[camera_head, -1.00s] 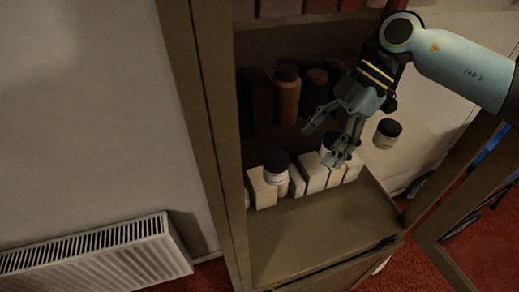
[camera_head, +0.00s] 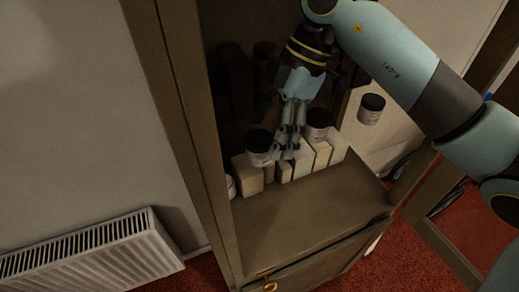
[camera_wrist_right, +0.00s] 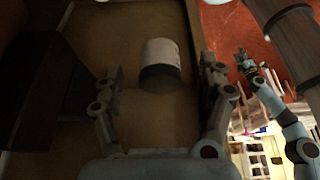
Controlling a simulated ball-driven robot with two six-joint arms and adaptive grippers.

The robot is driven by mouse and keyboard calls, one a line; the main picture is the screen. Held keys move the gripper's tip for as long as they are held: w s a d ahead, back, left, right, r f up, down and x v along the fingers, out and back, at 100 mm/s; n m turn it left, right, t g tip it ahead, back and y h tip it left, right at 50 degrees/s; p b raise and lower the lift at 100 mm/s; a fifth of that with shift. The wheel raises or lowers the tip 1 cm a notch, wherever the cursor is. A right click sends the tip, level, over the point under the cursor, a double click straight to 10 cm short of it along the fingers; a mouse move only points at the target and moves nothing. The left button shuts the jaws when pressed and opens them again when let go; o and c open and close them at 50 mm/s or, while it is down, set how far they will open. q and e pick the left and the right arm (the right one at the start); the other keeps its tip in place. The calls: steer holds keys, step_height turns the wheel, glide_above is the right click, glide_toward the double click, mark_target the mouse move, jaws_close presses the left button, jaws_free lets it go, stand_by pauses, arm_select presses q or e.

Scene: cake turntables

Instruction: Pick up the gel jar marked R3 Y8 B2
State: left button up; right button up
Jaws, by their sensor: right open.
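Several white jars with black lids show in the head view: a left jar (camera_head: 259,147), a middle jar (camera_head: 318,123) and a right jar (camera_head: 371,108). Their labels are too small to read, so I cannot tell which is R3 Y8 B2. My right gripper (camera_head: 287,152) points down between the left and middle jars, close to the left one. In the right wrist view my right gripper (camera_wrist_right: 160,85) is open, with a white jar (camera_wrist_right: 161,62) between and beyond its fingers, apparently untouched. What looks like my left gripper (camera_wrist_right: 243,62) shows small there; its jaws are unclear.
Pale boxes (camera_head: 303,163) stand in a row below the jars in the cabinet. Dark bottles (camera_head: 238,75) stand behind, in shadow. The cabinet's front surface (camera_head: 300,215) is bare. The cabinet's left side (camera_head: 187,130) and a radiator (camera_head: 90,255) are at left.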

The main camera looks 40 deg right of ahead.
steer(key=shift+w+a+f+b, duration=0.15)
steer(key=shift+a+f+b, duration=0.1)
steer(key=shift+a+b, duration=0.25)
steer(key=shift+w+a+f+b, duration=0.15)
steer(key=shift+a+f+b, duration=0.1)
steer(key=shift+a, duration=0.4)
steer(key=shift+f, duration=0.1)
steer(key=shift+d, duration=0.1)
steer(key=c, duration=1.3)
